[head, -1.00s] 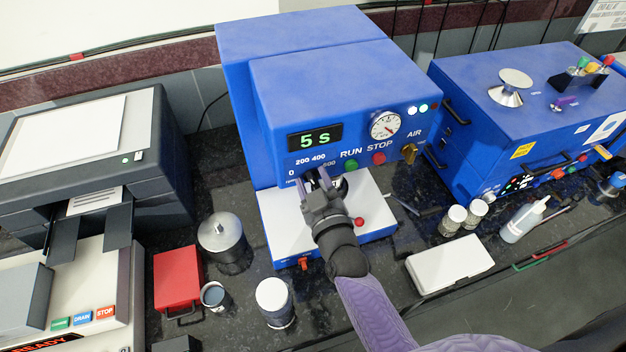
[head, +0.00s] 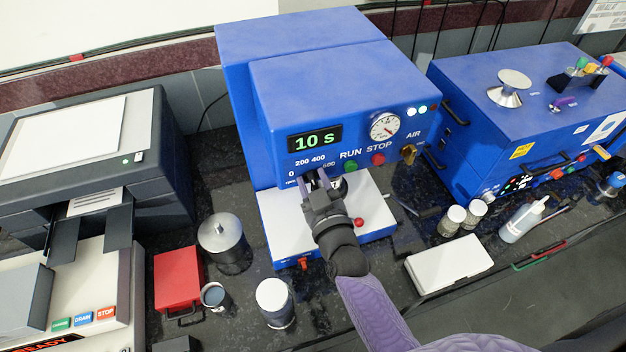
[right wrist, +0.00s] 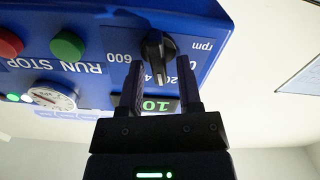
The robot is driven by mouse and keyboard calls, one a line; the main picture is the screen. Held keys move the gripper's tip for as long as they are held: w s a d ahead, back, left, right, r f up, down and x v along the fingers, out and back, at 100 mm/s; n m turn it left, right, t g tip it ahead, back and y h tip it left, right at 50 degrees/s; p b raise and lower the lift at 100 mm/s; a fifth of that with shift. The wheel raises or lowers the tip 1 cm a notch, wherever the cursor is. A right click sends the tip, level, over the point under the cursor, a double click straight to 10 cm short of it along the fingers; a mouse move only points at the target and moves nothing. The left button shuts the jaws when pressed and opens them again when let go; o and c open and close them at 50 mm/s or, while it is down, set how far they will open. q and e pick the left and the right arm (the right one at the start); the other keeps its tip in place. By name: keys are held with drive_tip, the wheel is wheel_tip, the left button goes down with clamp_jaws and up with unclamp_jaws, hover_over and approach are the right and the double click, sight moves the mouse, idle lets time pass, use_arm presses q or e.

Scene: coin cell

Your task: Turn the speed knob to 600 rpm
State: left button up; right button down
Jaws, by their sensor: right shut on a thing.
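The blue machine (head: 300,95) has a speed scale in rpm on its front. In the right wrist view the picture is upside down, and the black speed knob (right wrist: 157,46) sits between the fingers of my right gripper (right wrist: 159,72). The gripper is shut on the knob. The 600 mark (right wrist: 126,58) shows to the knob's left in that view. I cannot tell exactly where the knob points. My left gripper is not in view.
The display (head: 315,138) reads 10 s. The green RUN button (head: 351,166) and red STOP button (head: 378,159) are close right of the gripper. A white plate (head: 285,240) with a red ball-topped part lies below. Jars and a red box (head: 177,277) stand in front.

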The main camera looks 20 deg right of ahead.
drive_tip(key=m, duration=0.3)
drive_tip(key=shift+d+m, duration=0.2)
drive_tip(key=shift+m, duration=0.1)
drive_tip(key=m, duration=0.4)
drive_tip(key=shift+d+f+m+p, duration=0.1)
drive_tip(key=shift+d+m+p, duration=0.15)
drive_tip(key=shift+m+p, duration=0.05)
drive_tip(key=m, duration=0.4)
drive_tip(key=shift+d+f, duration=0.15)
drive_tip(key=shift+d, duration=0.05)
drive_tip(key=shift+d+f+m+b, duration=0.15)
drive_tip(key=shift+m+b, duration=0.45)
drive_tip(key=shift+m, duration=1.5)
drive_tip(key=c, duration=0.6)
unclamp_jaws()
drive_tip(key=shift+c, duration=0.2)
